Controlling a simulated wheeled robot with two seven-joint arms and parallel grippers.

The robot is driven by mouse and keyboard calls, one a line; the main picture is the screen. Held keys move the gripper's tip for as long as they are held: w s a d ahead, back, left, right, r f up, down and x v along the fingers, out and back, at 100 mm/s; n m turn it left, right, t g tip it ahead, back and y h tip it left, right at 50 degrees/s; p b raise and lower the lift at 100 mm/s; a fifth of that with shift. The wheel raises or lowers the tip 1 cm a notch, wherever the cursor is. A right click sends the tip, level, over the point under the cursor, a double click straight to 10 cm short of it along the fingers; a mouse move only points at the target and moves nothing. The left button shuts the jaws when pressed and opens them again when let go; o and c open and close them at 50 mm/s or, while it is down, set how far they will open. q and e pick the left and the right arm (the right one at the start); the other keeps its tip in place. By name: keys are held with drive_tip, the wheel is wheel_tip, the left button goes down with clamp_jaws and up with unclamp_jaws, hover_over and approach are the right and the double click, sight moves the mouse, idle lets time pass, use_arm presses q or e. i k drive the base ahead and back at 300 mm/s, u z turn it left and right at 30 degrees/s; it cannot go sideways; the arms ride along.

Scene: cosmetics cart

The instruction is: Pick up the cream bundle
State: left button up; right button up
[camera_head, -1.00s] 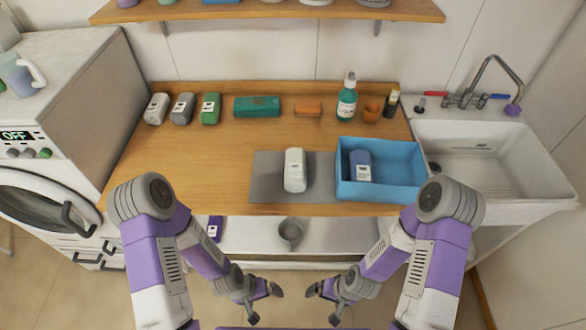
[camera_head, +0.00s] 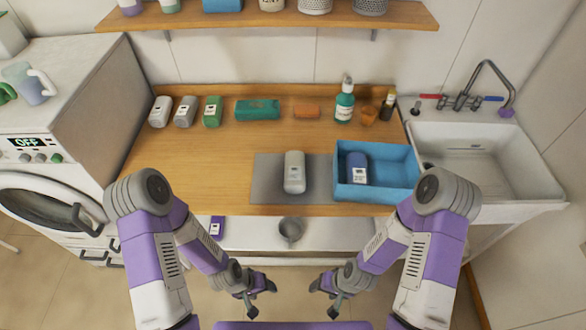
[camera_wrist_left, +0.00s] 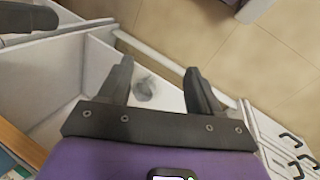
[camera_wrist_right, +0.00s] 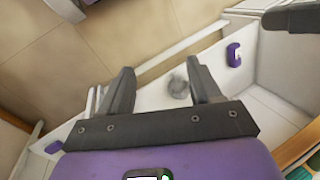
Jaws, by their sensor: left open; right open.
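A pale, off-white bundle (camera_head: 294,173) with a small label lies on the grey mat (camera_head: 267,188) at the front middle of the wooden counter. Another pale bundle (camera_head: 160,111) stands at the back left; I cannot tell from the color alone which of the two is the cream one. My left gripper (camera_head: 261,297) and right gripper (camera_head: 323,298) hang low in front of the counter, below its edge and apart from both bundles. Both are open and empty, as the left wrist view (camera_wrist_left: 160,85) and right wrist view (camera_wrist_right: 162,85) also show.
A grey bundle (camera_head: 185,111) and a green bundle (camera_head: 213,111) stand at the back left. A blue tray (camera_head: 395,178) holds a navy bundle (camera_head: 357,168). A green bottle (camera_head: 345,103) stands behind it. A sink (camera_head: 480,155) is right. The counter's left middle is clear.

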sight(294, 178)
drive_tip(key=u, duration=0.55)
drive_tip(key=k, duration=1.3)
drive_tip(key=z, duration=0.15)
drive_tip(key=i, duration=1.75)
drive_tip(key=u, duration=0.65)
